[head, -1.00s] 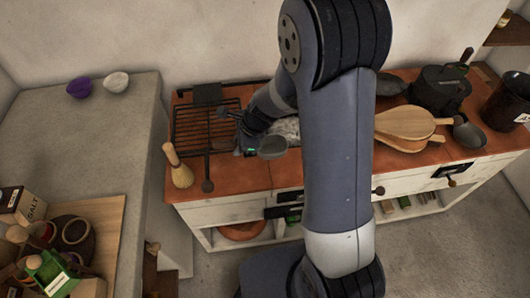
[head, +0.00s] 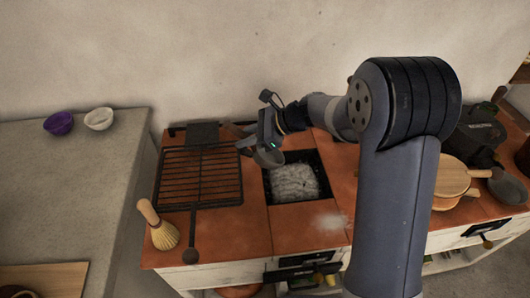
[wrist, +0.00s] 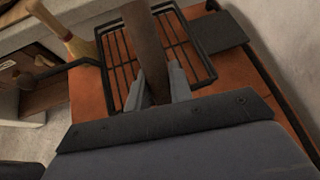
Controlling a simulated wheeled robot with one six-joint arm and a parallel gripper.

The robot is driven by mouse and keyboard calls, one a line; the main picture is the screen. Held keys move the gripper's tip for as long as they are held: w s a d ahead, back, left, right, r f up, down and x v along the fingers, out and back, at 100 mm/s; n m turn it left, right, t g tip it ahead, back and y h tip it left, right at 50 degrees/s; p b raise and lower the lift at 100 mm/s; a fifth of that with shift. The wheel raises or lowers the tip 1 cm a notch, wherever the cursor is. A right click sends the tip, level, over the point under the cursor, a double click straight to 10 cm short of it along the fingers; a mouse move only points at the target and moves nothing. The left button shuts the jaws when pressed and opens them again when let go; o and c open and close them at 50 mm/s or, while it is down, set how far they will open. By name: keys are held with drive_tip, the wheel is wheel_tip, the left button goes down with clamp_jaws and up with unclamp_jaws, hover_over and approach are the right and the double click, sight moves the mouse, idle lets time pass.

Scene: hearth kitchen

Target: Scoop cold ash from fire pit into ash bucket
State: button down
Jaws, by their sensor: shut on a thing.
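The fire pit (head: 268,190) is a dark square opening in the terracotta worktop, with pale grey ash (head: 295,181) in it. My gripper (head: 262,130) is above the pit's back left corner. It is shut on a brown handle (wrist: 148,45), seen between the fingers in the wrist view. A grey scoop bowl (head: 268,157) shows just below my gripper, near the pit's left edge; whether it holds ash cannot be told. A dark bucket (head: 523,155), perhaps the ash bucket, is partly cut off at the right edge.
A black grill rack (head: 200,178) lies left of the pit, with a whisk (head: 160,228) in front. A pale smear (head: 330,220) marks the tiles before the pit. Wooden bellows (head: 455,178) and a black pot (head: 480,135) stand right. My arm hides part of the worktop.

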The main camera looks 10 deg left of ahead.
sight(267, 158)
drive_tip(key=shift+w, duration=0.15)
drive_tip(key=shift+f, duration=0.15)
drive_tip(key=f+b, duration=0.4)
drive_tip(key=f, duration=0.1)
drive_tip(key=f+b, duration=0.2)
drive_tip(key=b, duration=0.1)
drive_tip(key=shift+d+f, duration=0.25)
drive_tip(key=shift+f, duration=0.1)
drive_tip(key=shift+w+d+f+b, duration=0.15)
drive_tip(key=shift+d+f+b, duration=0.2)
drive_tip(key=shift+f+b, duration=0.3)
drive_tip(key=shift+w+d+f+b, duration=0.1)
drive_tip(key=shift+d+f+b, duration=0.2)
drive_tip(key=shift+f+b, duration=0.25)
drive_tip(key=shift+w+d+f+p, duration=0.1)
drive_tip(key=shift+w+d+p, duration=0.15)
drive_tip(key=shift+d, duration=0.75)
drive_tip(key=shift+w+d+p, duration=0.2)
drive_tip(key=shift+w+d, duration=0.1)
drive_tip(key=shift+d, duration=0.65)
drive_tip(key=shift+w+d+f+p, duration=0.1)
drive_tip(key=shift+w+d+p, duration=0.15)
drive_tip(key=shift+d, duration=0.75)
